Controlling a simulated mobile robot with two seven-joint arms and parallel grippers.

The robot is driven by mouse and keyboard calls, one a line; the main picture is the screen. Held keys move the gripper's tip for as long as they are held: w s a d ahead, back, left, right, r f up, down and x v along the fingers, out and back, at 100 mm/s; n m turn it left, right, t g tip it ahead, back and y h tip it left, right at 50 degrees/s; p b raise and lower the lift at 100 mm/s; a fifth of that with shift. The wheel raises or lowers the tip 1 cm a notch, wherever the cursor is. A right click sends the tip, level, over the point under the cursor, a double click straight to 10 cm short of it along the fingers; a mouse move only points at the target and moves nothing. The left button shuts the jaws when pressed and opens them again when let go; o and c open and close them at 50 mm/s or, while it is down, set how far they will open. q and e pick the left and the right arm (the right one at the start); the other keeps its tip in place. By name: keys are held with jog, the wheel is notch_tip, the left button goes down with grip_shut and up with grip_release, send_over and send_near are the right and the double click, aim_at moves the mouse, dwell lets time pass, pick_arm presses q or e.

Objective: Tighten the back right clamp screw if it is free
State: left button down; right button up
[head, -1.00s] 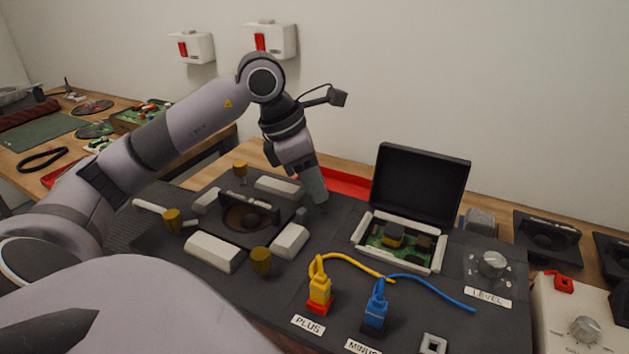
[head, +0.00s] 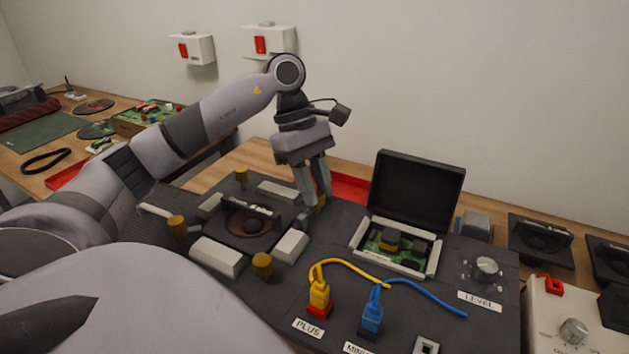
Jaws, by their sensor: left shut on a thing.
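A black speaker driver (head: 243,224) sits in a fixture on the dark panel, among white blocks (head: 217,256). Brass clamp screws stand around it: back left (head: 241,177), front left (head: 177,226) and front right (head: 262,266). The back right clamp screw (head: 321,203) shows only in part, low at the fingertips. My left gripper (head: 315,194) points down over the back right corner, shut on that screw. The fingers hide most of the screw, so I cannot see how far in it sits. My right gripper is not in view.
An open black-lidded box (head: 418,193) with a circuit board stands right of the fixture. Yellow (head: 319,291) and blue (head: 373,311) plugs with cables stand in front. A red tray (head: 350,187) lies behind the gripper. A level knob (head: 486,269) is at the right.

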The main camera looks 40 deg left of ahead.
pick_arm(q)
jog(key=m+g, duration=0.1)
jog(key=m, duration=0.1)
jog(key=shift+w+m, duration=0.1)
jog(key=shift+m, duration=0.3)
jog(key=shift+w+m+g+y+p, duration=0.1)
jog(key=shift+m+g+y+p, duration=0.35)
jog(key=shift+m, duration=1.45)
jog(key=shift+g, duration=0.25)
jog(key=c, duration=0.9)
grip_release()
jog(key=shift+p+v, duration=1.35)
jog(key=shift+v, duration=2.25)
jog(key=shift+d, duration=0.1)
